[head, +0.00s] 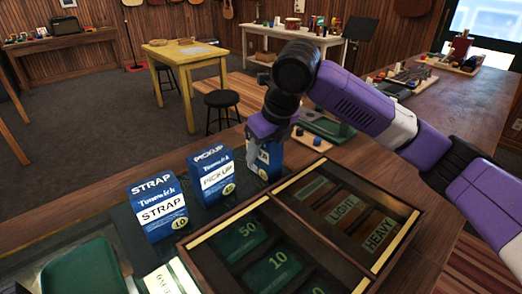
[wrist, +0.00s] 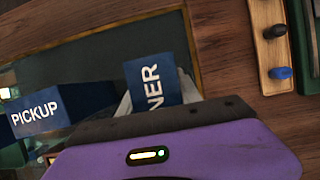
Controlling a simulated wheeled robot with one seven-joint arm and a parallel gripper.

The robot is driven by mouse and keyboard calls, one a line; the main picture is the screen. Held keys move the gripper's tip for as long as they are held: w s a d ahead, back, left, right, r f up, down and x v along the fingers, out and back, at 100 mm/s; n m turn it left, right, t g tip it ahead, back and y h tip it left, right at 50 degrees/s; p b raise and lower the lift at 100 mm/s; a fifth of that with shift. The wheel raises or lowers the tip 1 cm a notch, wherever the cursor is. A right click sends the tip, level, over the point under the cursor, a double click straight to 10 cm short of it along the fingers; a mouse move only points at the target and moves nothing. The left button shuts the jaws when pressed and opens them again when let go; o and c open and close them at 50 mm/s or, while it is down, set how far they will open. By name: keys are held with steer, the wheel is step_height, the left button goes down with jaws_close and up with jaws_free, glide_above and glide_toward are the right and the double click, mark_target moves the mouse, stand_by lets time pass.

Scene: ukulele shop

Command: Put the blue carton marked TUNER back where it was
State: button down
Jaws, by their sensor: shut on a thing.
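The blue carton marked TUNER (wrist: 152,80) is between my fingers in the wrist view, where the letters "NER" show on its top. In the head view the carton (head: 264,160) stands upright at the right end of a row of blue cartons, partly hidden by my gripper. My gripper (head: 268,140) is shut on it from above. The carton is at or just above the dark mat (head: 213,209); I cannot tell whether its base touches.
The PICKUP carton (head: 214,177) and the STRAP carton (head: 158,207) stand to the left. A wooden glass-topped case (head: 300,220) lies in front. A green tray (head: 82,272) is at the lower left. A wooden strip with knobs (wrist: 270,45) lies to the right.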

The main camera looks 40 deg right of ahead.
steer(key=c, duration=0.8)
jaws_free()
steer(key=shift+f, duration=0.1)
steer(key=v, duration=1.2)
